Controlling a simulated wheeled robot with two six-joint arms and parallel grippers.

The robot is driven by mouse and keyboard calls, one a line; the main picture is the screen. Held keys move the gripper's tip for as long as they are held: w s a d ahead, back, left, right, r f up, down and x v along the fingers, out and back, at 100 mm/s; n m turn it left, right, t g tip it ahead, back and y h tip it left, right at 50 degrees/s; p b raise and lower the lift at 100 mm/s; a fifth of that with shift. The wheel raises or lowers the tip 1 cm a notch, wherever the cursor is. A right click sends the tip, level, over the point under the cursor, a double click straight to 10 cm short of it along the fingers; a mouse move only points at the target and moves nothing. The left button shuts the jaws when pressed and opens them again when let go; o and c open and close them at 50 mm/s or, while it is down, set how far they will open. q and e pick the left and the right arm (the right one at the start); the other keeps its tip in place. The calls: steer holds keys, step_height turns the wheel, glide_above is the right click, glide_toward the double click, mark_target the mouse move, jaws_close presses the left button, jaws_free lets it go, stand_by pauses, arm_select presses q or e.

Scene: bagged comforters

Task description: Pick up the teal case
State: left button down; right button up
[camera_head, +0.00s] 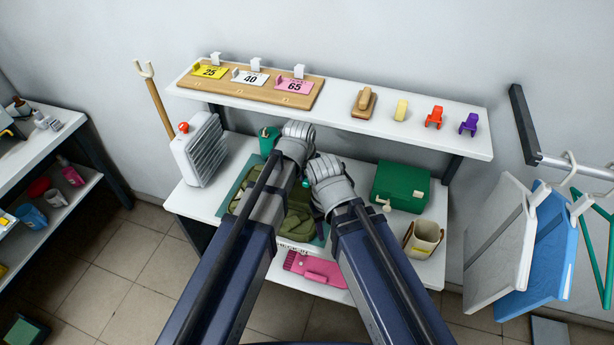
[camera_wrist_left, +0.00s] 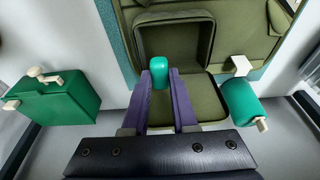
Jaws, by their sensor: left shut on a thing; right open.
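The teal case (camera_wrist_left: 159,70) is a small rounded block in the left wrist view. It sits between the two purple fingers of my left gripper (camera_wrist_left: 160,78), which is shut on it. Behind it lies an olive bag (camera_wrist_left: 120,50) with open compartments. In the head view my left gripper (camera_head: 297,140) is over the table, its fingers hidden by its own wrist. My right gripper (camera_head: 325,170) is just right of it, over the olive bag (camera_head: 298,215); it is open, but its fingertips are hard to see.
A green box (camera_head: 400,186) and a cream pouch (camera_head: 422,238) stand right on the table. A teal cylinder (camera_head: 268,140) and a white slatted heater (camera_head: 198,150) stand left. A wall shelf (camera_head: 340,118) hangs close behind my grippers. Boards (camera_head: 500,235) hang at right.

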step_height(320, 180, up, 12)
steer(key=p, duration=1)
steer(key=shift+f, duration=0.25)
